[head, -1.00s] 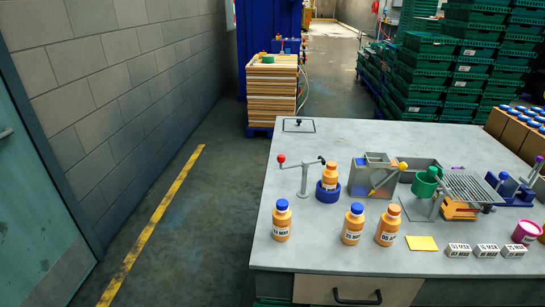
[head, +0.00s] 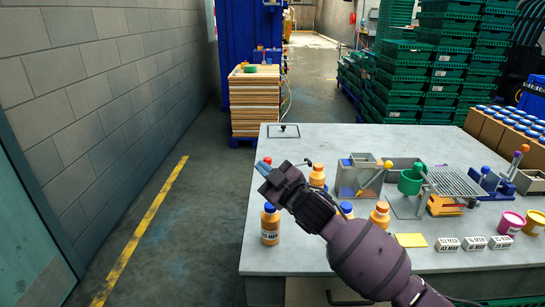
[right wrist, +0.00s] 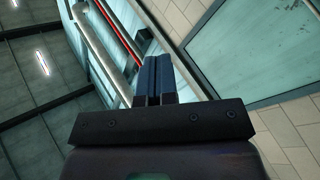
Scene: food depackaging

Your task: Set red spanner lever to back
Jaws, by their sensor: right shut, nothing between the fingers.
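The red-knobbed lever on the grey table (head: 400,140) is mostly hidden behind my right gripper in the head view. Only its red ball knob (head: 267,159) shows, just above the fingertips. My right gripper (head: 262,166) is shut and empty, pointing up and left over the table's left part. Whether it touches the lever cannot be told. In the right wrist view the two blue-grey fingers (right wrist: 155,80) are together, with only wall, door and ceiling beyond them. My left gripper is not in view.
An orange bottle with a blue cap (head: 270,224) stands below the gripper; more bottles (head: 380,214) are partly behind my arm. A grey box fixture (head: 361,174) and green cup (head: 410,182) stand to the right. The table's back is mostly clear.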

